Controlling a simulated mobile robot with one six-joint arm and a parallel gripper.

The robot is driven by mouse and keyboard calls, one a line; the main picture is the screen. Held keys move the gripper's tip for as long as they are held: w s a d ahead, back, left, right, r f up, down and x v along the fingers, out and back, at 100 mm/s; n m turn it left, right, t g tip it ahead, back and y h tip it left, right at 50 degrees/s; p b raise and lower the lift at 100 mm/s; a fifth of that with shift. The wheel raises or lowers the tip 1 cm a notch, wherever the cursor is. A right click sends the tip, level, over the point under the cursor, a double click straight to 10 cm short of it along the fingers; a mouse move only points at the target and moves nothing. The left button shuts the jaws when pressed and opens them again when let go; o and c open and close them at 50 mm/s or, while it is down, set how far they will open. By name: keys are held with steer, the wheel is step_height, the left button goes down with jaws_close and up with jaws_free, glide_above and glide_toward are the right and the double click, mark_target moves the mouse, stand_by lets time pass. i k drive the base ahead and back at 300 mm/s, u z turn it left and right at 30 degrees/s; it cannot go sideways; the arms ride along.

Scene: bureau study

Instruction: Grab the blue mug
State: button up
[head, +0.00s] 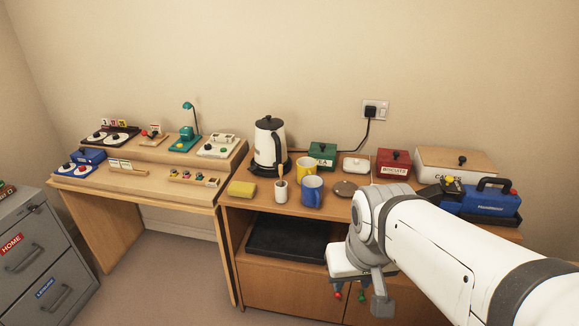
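The blue mug (312,191) stands upright on the wooden cabinet top (247,211), near its front edge. A yellow mug (304,167) stands just behind it. A white cup (281,191) with a stick-like item in it stands close to its left. My gripper (361,294) hangs at the end of my white arm, to the right of the blue mug and lower in the picture, in front of the cabinet. It is apart from the mug.
A kettle (269,143) stands behind left of the mugs, a yellow sponge-like block (242,188) in front of it. A brown round lid (345,188) lies right of the blue mug. Green (322,155) and red (394,163) boxes stand behind. A black tray (287,242) sits on the shelf below.

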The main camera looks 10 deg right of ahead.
mark_target(313, 194)
steer(key=z, duration=0.05)
steer(key=i, duration=1)
steer(key=u, duration=0.05)
